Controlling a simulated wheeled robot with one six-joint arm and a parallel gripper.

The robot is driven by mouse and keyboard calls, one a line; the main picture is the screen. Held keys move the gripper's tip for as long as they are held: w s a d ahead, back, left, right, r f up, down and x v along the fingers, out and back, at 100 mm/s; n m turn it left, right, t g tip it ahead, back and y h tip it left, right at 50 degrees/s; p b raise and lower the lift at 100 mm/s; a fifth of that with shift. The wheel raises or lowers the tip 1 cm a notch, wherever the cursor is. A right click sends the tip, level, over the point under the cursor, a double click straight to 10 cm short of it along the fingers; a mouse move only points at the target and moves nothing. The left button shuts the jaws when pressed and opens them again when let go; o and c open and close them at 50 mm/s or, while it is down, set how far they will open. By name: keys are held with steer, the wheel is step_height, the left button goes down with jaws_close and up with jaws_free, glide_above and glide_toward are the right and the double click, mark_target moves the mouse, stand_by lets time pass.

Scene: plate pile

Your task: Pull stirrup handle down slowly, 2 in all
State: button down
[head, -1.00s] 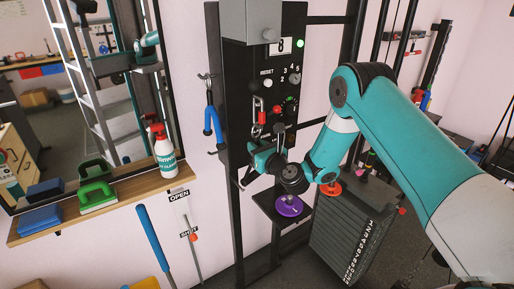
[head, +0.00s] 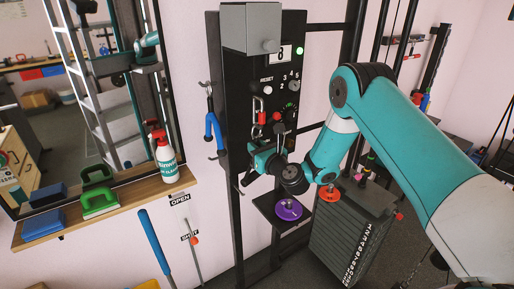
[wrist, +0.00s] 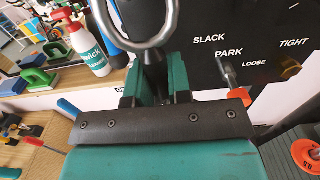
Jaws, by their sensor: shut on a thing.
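In the wrist view, a shiny metal ring (wrist: 143,35), which looks like the top of the stirrup handle, stands just above my gripper (wrist: 154,72). My gripper is shut on a dark piece below the ring, between its green fingers. What is gripped is mostly hidden by the jaws. In the head view, my gripper (head: 263,157) is in front of the black column (head: 231,150), below its control panel. A metal clip (head: 257,106) hangs on the panel just above it. The handle itself is too small to make out there.
A blue handle (head: 212,128) hangs on a hook left of the column. Below my gripper, a purple disc (head: 288,209) lies on a black shelf. A weight stack (head: 341,235) stands to the right. A wooden shelf (head: 105,216) holds a spray bottle (head: 164,155).

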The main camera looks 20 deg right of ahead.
steer(key=shift+s+r+p, duration=0.1)
steer(key=shift+r+p, duration=0.85)
steer(key=shift+r+p, duration=1.75)
steer(key=shift+f, duration=0.1)
steer(key=c, duration=1)
jaws_free()
